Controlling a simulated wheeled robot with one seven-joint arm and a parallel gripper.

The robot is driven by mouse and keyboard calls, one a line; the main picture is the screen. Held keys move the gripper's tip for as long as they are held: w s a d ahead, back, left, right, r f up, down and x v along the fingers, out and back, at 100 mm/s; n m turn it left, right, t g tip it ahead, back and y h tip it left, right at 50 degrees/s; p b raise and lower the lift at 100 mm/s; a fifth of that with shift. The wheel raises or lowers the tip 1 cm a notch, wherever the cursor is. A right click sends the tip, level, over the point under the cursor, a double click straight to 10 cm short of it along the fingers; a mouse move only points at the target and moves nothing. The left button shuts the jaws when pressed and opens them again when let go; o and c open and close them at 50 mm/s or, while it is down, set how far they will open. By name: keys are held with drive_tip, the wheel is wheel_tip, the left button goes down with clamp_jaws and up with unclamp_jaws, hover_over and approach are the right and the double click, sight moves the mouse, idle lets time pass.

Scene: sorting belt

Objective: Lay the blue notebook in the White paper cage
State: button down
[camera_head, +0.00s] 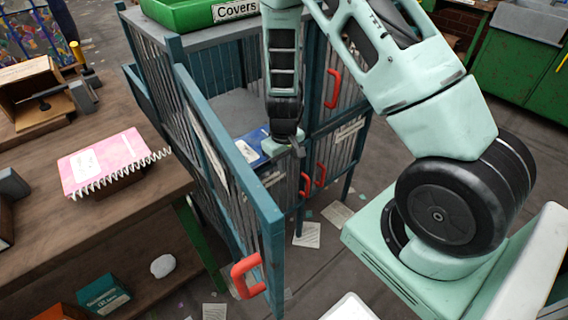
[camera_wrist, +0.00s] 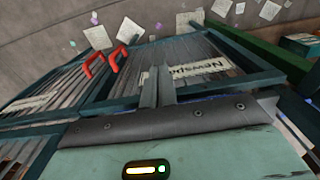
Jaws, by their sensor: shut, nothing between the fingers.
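The blue notebook (camera_head: 250,148) lies on the floor of an upper compartment of the teal barred cage (camera_head: 225,110), near its front edge. My gripper (camera_head: 299,149) is at the front of that compartment, just right of the notebook, and hides part of it. Its fingers are shut with nothing between them; the shut fingers also show in the wrist view (camera_wrist: 164,84). Whether the gripper touches the notebook cannot be told. Slivers of blue show behind the gripper in the wrist view. I cannot read a White paper label on this compartment.
The compartment's barred door (camera_head: 226,160) stands open toward the camera, with a red handle (camera_head: 247,276). A newspaper-labelled door (camera_wrist: 200,68) is below. A pink spiral notebook (camera_head: 105,160) lies on the wooden bench at left. A green Covers tray (camera_head: 190,14) is on top. Papers litter the floor.

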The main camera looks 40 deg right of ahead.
wheel_tip(320, 180, up, 10)
drive_tip(key=shift+p, duration=0.45)
